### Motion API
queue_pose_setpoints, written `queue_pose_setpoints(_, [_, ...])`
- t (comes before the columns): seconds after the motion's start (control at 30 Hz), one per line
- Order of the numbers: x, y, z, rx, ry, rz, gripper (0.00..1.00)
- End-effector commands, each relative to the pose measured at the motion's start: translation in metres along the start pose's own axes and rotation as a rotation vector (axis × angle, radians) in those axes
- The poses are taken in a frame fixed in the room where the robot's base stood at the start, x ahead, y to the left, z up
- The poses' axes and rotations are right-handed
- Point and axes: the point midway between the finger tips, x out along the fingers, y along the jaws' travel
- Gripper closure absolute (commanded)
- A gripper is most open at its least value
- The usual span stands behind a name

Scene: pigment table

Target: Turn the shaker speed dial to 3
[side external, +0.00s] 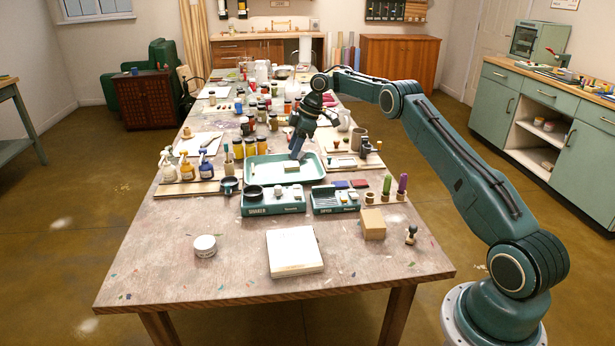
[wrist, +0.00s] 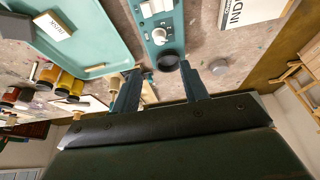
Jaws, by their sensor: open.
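The teal shaker (side external: 273,208), labelled SHAKER, sits on the table in front of the tray. It has a round black platform (side external: 254,192) at its left end. In the wrist view the shaker (wrist: 178,22) reaches in from the top, with a pale round dial (wrist: 160,36) between the black platform (wrist: 168,62) and a white panel. The dial's numbers and setting are too small to read. My gripper (side external: 297,156) is above the tray, behind the shaker, and touches neither. Its two fingers (wrist: 160,70) are apart and empty in the wrist view.
The pale green tray (side external: 258,178) holds a small block (side external: 292,169). The dryer (side external: 335,203) stands just right of the shaker.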

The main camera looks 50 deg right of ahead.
Motion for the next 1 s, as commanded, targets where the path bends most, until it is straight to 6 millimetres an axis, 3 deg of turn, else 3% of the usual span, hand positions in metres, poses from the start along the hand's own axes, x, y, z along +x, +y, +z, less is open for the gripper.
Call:
queue_pose_setpoints(0.27, [0.01, -0.003, -0.024, 0.201, -0.006, 0.033, 0.56])
queue_pose_setpoints(0.6, [0.031, -0.015, -0.061, 0.728, -0.031, 0.17, 0.56])
queue_pose_setpoints(1.0, [0.035, -0.042, -0.068, 1.302, -0.033, 0.453, 0.56])
